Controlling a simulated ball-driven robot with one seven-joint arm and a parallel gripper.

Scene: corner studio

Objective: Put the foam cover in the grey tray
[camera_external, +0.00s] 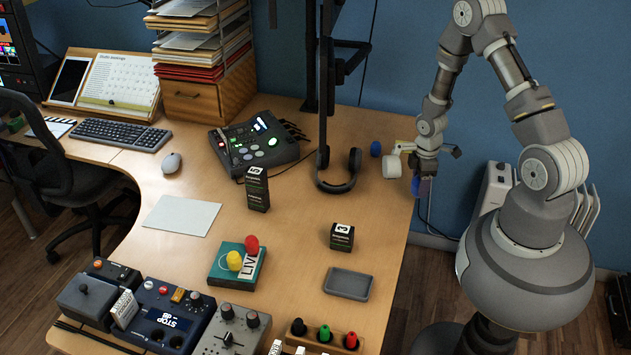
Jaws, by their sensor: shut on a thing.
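My gripper (418,178) is at the right edge of the desk, pointing down, shut on a blue foam cover (422,188). The fingers are small here and partly hide the cover. The grey tray (348,284) is a shallow dark grey rectangle near the desk's front right, in front of and left of my gripper. It looks empty. A yellow cover (234,261) and a red cover (252,245) are on a green book (224,275).
A small dark box (342,237) stands just behind the tray, and a taller one (257,189) farther left. Headphones (340,180) hang on a stand left of my gripper. A white roll (391,167) is beside my gripper. Audio consoles (170,315) line the front edge.

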